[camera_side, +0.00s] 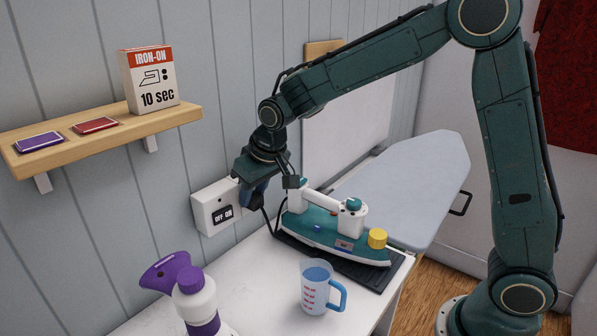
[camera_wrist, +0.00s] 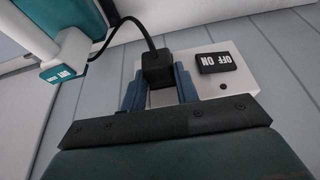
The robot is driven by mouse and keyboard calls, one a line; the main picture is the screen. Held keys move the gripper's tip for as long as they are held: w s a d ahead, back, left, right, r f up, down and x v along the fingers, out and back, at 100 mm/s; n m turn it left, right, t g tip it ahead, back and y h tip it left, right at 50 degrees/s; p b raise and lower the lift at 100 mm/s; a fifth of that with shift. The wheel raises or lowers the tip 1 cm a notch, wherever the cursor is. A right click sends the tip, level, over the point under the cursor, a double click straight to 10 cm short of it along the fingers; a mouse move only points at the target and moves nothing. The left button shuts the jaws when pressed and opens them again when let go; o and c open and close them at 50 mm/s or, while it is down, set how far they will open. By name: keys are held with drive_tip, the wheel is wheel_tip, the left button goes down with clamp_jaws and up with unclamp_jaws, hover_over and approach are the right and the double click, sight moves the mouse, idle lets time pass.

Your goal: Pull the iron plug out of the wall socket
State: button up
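The iron plug (camera_wrist: 156,72) is a black block with a black cord rising from its far end, at the left part of the white socket box (camera_wrist: 240,72). My gripper (camera_wrist: 158,78) has its two blue fingers on either side of the plug, very close to it. I cannot tell whether they press on it. In the side view my gripper (camera_side: 252,194) points down beside the right edge of the socket box (camera_side: 207,218) and mostly hides the plug. Whether the plug is fully seated is hidden.
The teal and white iron (camera_side: 325,232) rests on a dark pad (camera_side: 392,276) right of the gripper. A measuring cup (camera_side: 314,288) and a purple-capped bottle (camera_side: 195,300) stand on the white top. A shelf (camera_side: 85,148) and an ironing board (camera_side: 415,190) are nearby.

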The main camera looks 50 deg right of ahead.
drive_tip(key=c, duration=0.6)
drive_tip(key=shift+o, duration=0.2)
drive_tip(key=shift+s, duration=0.2)
drive_tip(key=s, duration=0.8)
idle(0.9)
drive_tip(key=shift+s, duration=0.1)
idle(0.4)
